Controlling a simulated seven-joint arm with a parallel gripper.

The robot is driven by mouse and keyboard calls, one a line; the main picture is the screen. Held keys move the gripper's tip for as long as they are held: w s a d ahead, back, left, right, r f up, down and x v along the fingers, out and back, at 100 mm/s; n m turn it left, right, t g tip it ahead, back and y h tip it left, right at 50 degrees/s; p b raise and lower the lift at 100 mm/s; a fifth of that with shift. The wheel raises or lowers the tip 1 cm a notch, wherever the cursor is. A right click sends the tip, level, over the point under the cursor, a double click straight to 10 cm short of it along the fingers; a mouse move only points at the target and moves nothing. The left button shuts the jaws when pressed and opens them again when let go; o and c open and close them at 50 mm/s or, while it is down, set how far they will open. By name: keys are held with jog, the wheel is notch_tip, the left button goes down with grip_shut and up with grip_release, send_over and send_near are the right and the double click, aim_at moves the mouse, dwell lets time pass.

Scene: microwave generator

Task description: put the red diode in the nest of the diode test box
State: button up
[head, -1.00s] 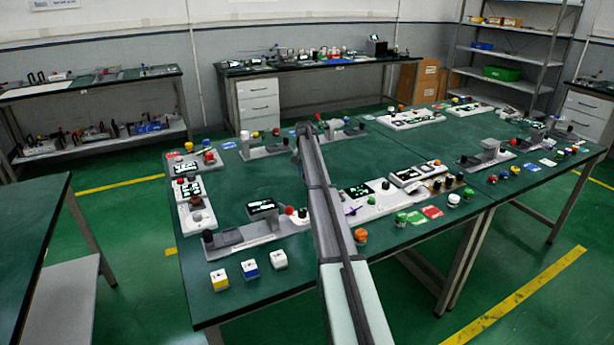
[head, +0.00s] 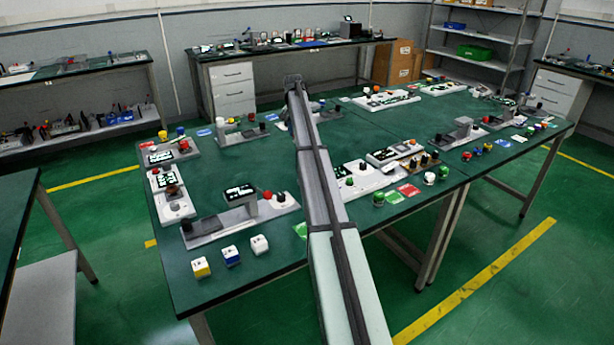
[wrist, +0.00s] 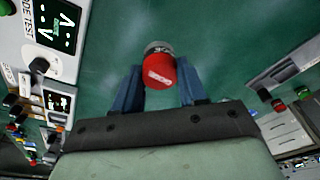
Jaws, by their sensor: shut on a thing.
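In the wrist view my gripper (wrist: 160,90) has its two blue fingers either side of the red diode (wrist: 159,72) and is shut on it. The diode has a red cap with pale lettering and a grey end beyond it. The diode test box (wrist: 60,60) is at the upper left of the wrist view, pale, with a dark display and a partly cut-off "TEST" label. A white round part with a dark centre (wrist: 38,66) sits on it; I cannot tell whether this is the nest. The diode is apart from the box. In the head view my arm hides the fingers and diode.
The green table (head: 250,165) carries several instruments. White, blue and yellow-sided blocks (head: 231,256) lie at its front left. A station with a raised display (head: 240,192) stands left of my arm. Another panel (head: 362,180) stands right of it. Bare tabletop surrounds the diode in the wrist view.

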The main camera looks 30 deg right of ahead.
jog(key=s+a, duration=0.3)
jog(key=s, duration=1.3)
jog(key=shift+n, duration=0.3)
jog(key=shift+d+f, duration=0.15)
jog(key=shift+f, duration=2.2)
jog(key=shift+d+f, duration=0.1)
jog(key=shift+f, duration=2.25)
jog(key=o, duration=1.2)
jog(key=shift+f, duration=0.1)
notch_tip(320, 180, up, 12)
jog(key=s+a, duration=0.1)
jog(key=shift+a, duration=0.15)
